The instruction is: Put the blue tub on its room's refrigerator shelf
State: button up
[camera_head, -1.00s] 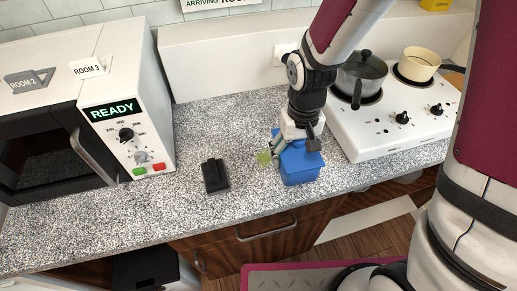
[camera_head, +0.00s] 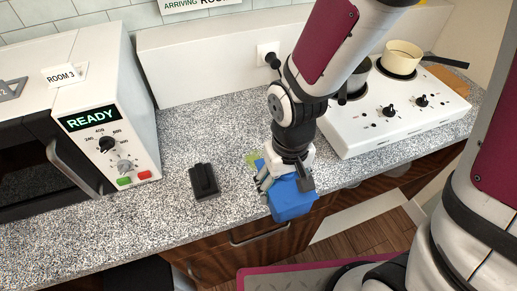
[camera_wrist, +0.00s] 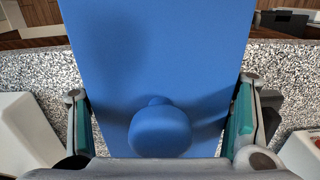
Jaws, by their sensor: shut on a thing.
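The blue tub (camera_head: 292,201) is a blue box held under my gripper (camera_head: 283,180), at the front edge of the speckled counter in the head view. In the wrist view the blue tub (camera_wrist: 160,60) fills the middle, with its round blue knob between the fingers of my gripper (camera_wrist: 160,130). The teal finger pads stand on either side of the knob, and my gripper is shut on the tub. Whether the tub's underside touches the counter is hidden. No refrigerator shelf can be made out.
A microwave (camera_head: 75,140) reading READY, with a ROOM 3 label, stands at the left. A black object (camera_head: 204,181) lies on the counter (camera_head: 175,215). A green item (camera_head: 252,159) is behind my gripper. A white hob (camera_head: 400,115) with pots is at the right.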

jog(key=shift+w+a, duration=0.2)
jog(key=shift+w, duration=0.3)
jog(key=shift+w+a, duration=0.15)
jog(key=shift+w, duration=0.35)
jog(key=w+a, duration=0.1)
jog(key=w, duration=0.2)
jog(key=w+a, duration=0.1)
jog(key=w, duration=0.3)
jog(key=w+a+f, duration=0.1)
jog(key=w, duration=0.3)
jog(key=shift+a+f, duration=0.1)
jog(key=shift+a, duration=0.05)
jog(key=shift+f+p, duration=0.35)
jog(key=shift+f, duration=1.4)
jog(key=shift+f, duration=0.15)
jog(key=o, duration=1.9)
notch_tip(320, 180, up, 12)
jog(key=b, duration=0.1)
jog(key=shift+w, duration=0.2)
